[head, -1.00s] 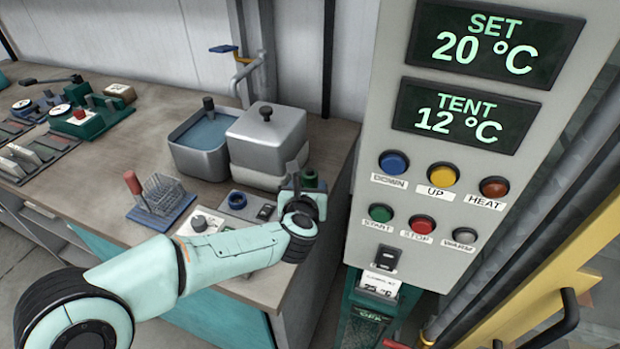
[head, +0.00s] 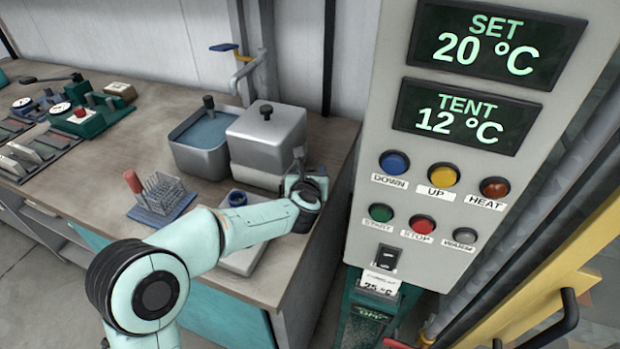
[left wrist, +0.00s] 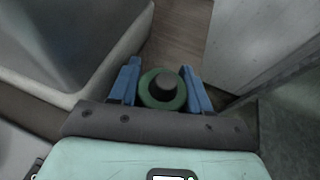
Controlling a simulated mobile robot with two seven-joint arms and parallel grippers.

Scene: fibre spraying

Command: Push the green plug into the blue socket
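The green plug (left wrist: 147,98), a round green disc with a dark knob on top, lies between the blue fingers of my left gripper (left wrist: 161,82) in the left wrist view. The fingers are close to both its sides; I cannot tell whether they touch it. In the head view my left gripper (head: 300,180) is at the bench's right end, beside the lidded metal box, and hides the plug. The blue socket (head: 238,198) is a blue ring on a grey panel, left of the gripper and partly behind my forearm. My right gripper is not in view.
The lidded metal box (head: 262,140) and an open basin of liquid (head: 203,132) stand behind. A wire rack (head: 162,196) with a red-handled tool is at left. A control cabinet (head: 440,190) with buttons and displays stands close at right.

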